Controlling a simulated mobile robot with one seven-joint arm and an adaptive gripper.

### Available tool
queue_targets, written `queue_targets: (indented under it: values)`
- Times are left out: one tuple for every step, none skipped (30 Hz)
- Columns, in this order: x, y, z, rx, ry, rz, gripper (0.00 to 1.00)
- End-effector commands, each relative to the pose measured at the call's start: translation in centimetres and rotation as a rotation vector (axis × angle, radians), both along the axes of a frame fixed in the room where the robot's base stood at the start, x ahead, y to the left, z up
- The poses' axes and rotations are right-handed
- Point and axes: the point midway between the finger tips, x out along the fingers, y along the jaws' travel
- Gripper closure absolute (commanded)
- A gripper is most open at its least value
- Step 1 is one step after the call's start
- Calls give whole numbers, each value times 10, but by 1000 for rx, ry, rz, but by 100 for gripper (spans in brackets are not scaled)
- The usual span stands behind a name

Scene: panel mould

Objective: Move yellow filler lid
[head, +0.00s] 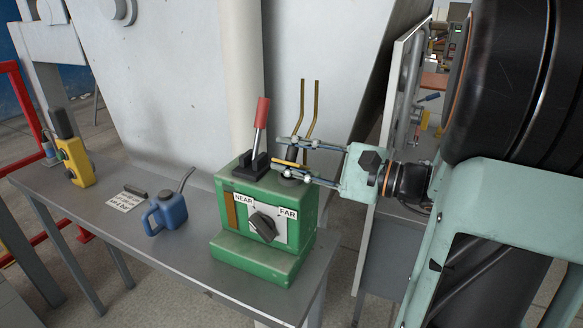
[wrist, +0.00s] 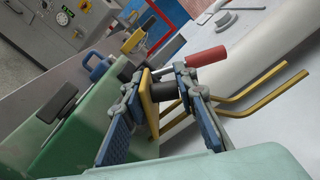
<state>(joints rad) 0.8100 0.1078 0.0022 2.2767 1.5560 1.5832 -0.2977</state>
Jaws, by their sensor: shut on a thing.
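The yellow filler lid (head: 287,163) shows as a thin yellow edge at the right end of the green box's top. In the wrist view, it is a yellow plate (wrist: 150,110) with a short black knob (wrist: 163,89) on it. My gripper (head: 284,158) reaches in from the right, its fingers on either side of the knob. In the wrist view, my gripper (wrist: 161,84) is shut on the lid by this knob. The green box (head: 286,262) has a NEAR/FAR dial on its front. I cannot tell whether the lid touches the box, as the fingers partly cover it.
A red-handled lever (head: 261,118) stands on the box, left of my gripper. Two bent brass rods (head: 315,105) rise just behind the fingers. A blue can (head: 166,213), a note (head: 126,198) and a yellow switch box (head: 76,160) are on the grey table (head: 190,272). The table's front is clear.

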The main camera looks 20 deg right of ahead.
Motion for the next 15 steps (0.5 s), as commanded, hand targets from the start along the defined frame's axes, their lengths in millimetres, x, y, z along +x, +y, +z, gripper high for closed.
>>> queue_targets:
  values:
    - [0, -1, -2, -20, -29, -5, 98]
    - [0, 0, -2, -30, -39, -4, 98]
    - [0, 0, -2, -43, -52, -5, 98]
    - [-1, 0, -2, -51, -60, -5, 98]
    - [-1, 1, -2, -59, -67, -5, 98]
    - [-1, 1, -2, -67, -76, -6, 98]
    - [-2, 1, -2, -73, -82, -6, 98]
    - [-2, 1, -2, -77, -87, -6, 98]
    - [-2, 1, -2, -83, -92, -6, 98]
    - [-2, 1, -2, -86, -96, -5, 98]
    - [-2, 2, -1, -90, -98, -5, 98]
    - [-2, 2, -1, -93, -101, -5, 98]
    - [-2, 2, -1, -95, -103, -5, 98]
    - [-2, 2, -1, -96, -105, -5, 98]
    - [-2, 2, -1, -97, -105, -5, 98]
